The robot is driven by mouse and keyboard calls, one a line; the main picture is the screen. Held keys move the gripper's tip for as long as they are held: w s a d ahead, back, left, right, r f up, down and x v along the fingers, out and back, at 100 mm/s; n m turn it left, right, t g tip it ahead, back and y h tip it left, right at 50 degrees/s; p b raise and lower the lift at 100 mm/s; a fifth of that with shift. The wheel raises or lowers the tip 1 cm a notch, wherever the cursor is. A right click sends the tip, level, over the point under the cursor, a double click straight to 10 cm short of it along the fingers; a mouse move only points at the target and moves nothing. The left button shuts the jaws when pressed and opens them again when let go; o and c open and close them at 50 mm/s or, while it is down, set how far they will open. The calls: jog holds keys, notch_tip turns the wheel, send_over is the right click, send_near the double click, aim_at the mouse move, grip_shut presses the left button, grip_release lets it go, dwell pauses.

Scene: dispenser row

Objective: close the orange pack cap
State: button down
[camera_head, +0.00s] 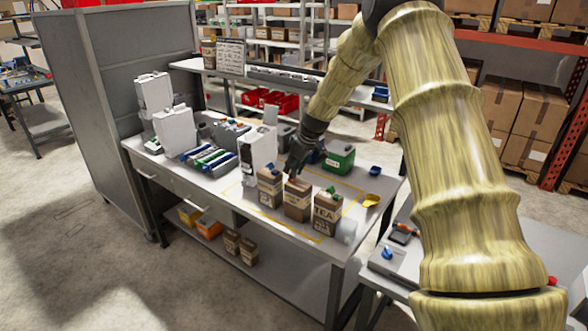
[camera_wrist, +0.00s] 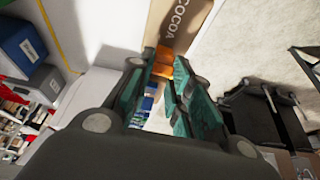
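A brown pack marked COCOA (camera_wrist: 178,22) shows at the top of the wrist view. Its orange cap (camera_wrist: 163,58) shows between the tips of my gripper (camera_wrist: 165,62). The fingers have teal pads and stand apart with the cap in the gap; I cannot tell whether both pads touch it. In the head view my gripper (camera_head: 295,172) points down right above the middle pack (camera_head: 297,203) of a row of three. My fingers hide much of that pack's top, and the cap is not clear there.
A brown pack (camera_head: 269,190) stands close on the left and a TEA pack (camera_head: 326,214) with a green cap close on the right. A white dispenser (camera_head: 258,155), a green container (camera_head: 339,158) and a yellow scoop (camera_head: 371,200) are nearby on the table (camera_head: 225,190).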

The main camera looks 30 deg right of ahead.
jog(key=c, duration=1.3)
grip_release()
jog(key=shift+r, duration=0.15)
jog(key=v, duration=1.2)
jog(key=shift+s, duration=0.1)
jog(key=shift+f, duration=0.2)
